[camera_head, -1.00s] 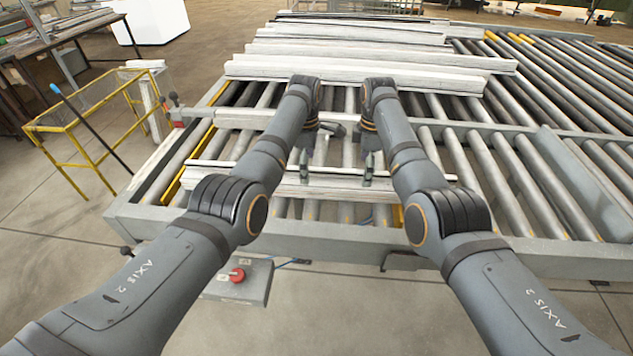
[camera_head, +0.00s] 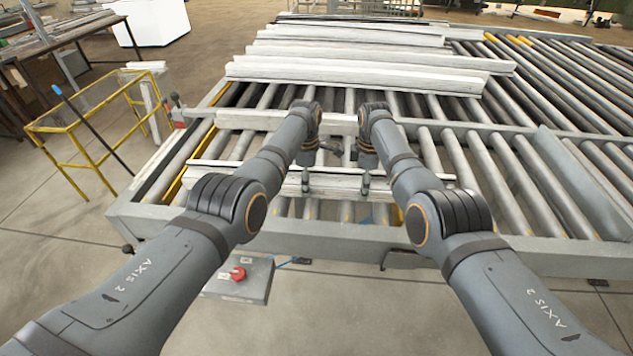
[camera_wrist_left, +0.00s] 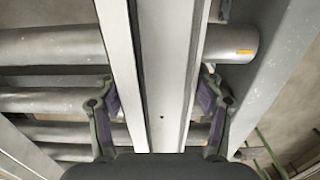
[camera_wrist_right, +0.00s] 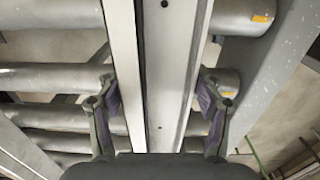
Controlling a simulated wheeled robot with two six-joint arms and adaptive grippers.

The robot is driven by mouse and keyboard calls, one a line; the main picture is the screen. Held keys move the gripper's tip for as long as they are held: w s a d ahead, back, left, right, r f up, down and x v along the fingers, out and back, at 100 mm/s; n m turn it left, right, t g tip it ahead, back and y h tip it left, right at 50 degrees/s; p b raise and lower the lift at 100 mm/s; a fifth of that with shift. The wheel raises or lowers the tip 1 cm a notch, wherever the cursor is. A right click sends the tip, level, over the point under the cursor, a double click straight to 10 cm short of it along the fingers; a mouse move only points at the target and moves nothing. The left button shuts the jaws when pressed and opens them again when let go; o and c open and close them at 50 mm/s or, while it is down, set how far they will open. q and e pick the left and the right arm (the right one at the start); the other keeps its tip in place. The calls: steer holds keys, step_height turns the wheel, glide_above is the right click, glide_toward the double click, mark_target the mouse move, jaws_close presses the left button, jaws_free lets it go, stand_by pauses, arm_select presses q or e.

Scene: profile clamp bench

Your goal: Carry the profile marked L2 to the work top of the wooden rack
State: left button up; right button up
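A long pale metal profile (camera_head: 335,185) lies crosswise on the rollers near the front rail; it also fills the middle of the left wrist view (camera_wrist_left: 168,75) and the right wrist view (camera_wrist_right: 170,75). No L2 marking is readable. My left gripper (camera_head: 306,182) and right gripper (camera_head: 366,182) are over it, side by side. In each wrist view the fingers are spread on both sides of the profile, with gaps between fingers and metal. Both are empty. No wooden rack can be clearly made out.
Several pale profiles (camera_head: 355,72) lie farther back across the roller table. Bare rollers (camera_head: 495,170) and a raised grey guide plate (camera_head: 580,165) are at right. A yellow frame (camera_head: 70,125) stands at left.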

arm_select(q)
steer(key=shift+f, duration=0.1)
steer(key=c, duration=1.2)
arm_select(e)
steer(key=c, duration=1.2)
arm_select(q)
steer(key=shift+o, duration=0.2)
arm_select(e)
steer(key=shift+o, duration=0.2)
